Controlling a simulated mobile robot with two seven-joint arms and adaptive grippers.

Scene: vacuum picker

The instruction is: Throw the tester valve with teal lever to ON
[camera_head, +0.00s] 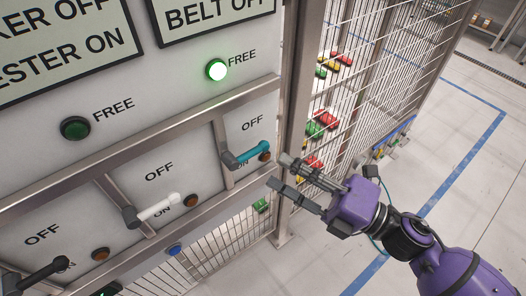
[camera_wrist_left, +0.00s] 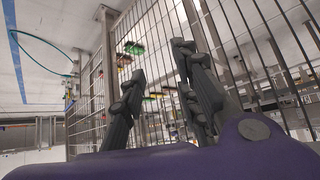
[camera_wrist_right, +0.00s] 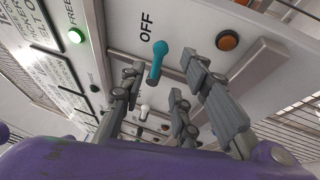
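The teal lever (camera_head: 252,152) sits on the right-hand valve panel in the head view, with an OFF label above it and its tip lying toward a brown-orange lamp (camera_head: 264,157). My right gripper (camera_head: 279,172) is open, just right of and below the lever tip, and apart from it. In the right wrist view the teal lever (camera_wrist_right: 157,64) shows beyond the gap between the spread fingers (camera_wrist_right: 162,80), with nothing held. My left gripper (camera_wrist_left: 157,62) is open and empty in the left wrist view, in front of wire fencing, and is outside the head view.
A white lever (camera_head: 158,208) and a black lever (camera_head: 38,275) sit on panels to the left. A lit green lamp (camera_head: 216,70) is above. A metal post (camera_head: 292,120) and wire fence stand right of the panel. The floor at right is clear.

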